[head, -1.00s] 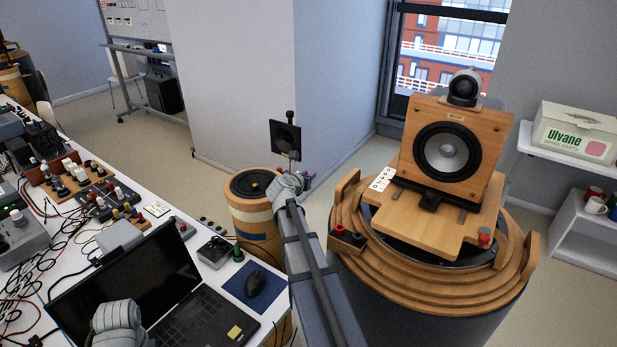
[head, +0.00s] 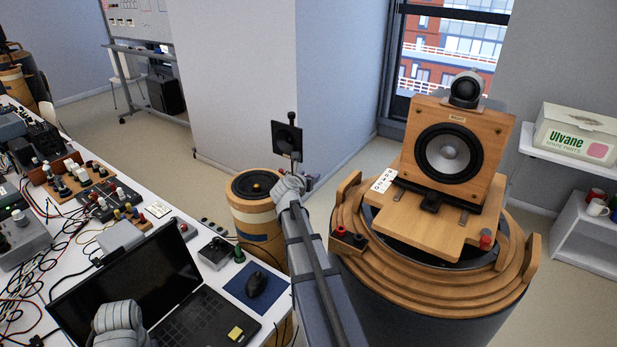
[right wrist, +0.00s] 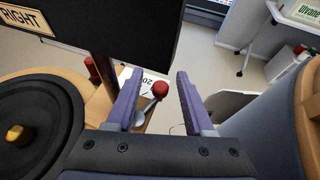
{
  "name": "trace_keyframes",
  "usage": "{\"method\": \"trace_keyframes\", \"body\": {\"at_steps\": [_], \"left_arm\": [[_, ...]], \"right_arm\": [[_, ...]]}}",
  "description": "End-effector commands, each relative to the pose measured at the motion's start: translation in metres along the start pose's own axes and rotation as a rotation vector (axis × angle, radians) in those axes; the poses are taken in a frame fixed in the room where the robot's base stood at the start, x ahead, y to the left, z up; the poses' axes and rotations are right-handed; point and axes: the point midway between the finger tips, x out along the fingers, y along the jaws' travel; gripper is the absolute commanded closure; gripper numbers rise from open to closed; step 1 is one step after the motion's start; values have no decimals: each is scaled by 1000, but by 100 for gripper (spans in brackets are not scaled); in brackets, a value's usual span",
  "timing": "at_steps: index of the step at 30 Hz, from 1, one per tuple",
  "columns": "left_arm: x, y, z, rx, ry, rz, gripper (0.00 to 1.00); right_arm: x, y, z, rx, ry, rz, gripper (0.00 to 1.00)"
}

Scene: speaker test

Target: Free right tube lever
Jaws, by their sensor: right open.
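A lever with a red ball knob (right wrist: 160,88) and a short grey arm shows in the right wrist view. It is beside a dark panel (right wrist: 125,30) labelled RIGHT, above a wooden drum (right wrist: 75,86). My right gripper (right wrist: 158,73) is open, with one purple finger on each side of the knob in the picture. I see no contact; the depth between fingers and knob is hard to tell. In the head view my right gripper (head: 309,181) is small and partly hidden by its arm, below the black panel (head: 286,139).
A white card (right wrist: 147,83) lies behind the knob. The drum (head: 254,187) stands beside a bench (head: 130,228) with a laptop (head: 205,318), mouse and several cabled devices. A wooden speaker (head: 420,117) stands on a round stand at right. The floor behind the drum looks clear.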

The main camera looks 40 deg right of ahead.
Motion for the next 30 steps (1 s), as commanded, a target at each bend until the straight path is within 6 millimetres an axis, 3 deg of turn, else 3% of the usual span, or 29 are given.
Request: {"method": "trace_keyframes", "body": {"at_steps": [10,22,30], "left_arm": [[-4,0,0,0,0,0,50],[-28,-3,2,0,0,0,50],[-30,-3,2,0,0,0,50]], "right_arm": [[-9,-1,1,-1,0,0,47],[-69,-1,2,-1,0,2,47],[-78,0,0,0,0,-1,47]]}}
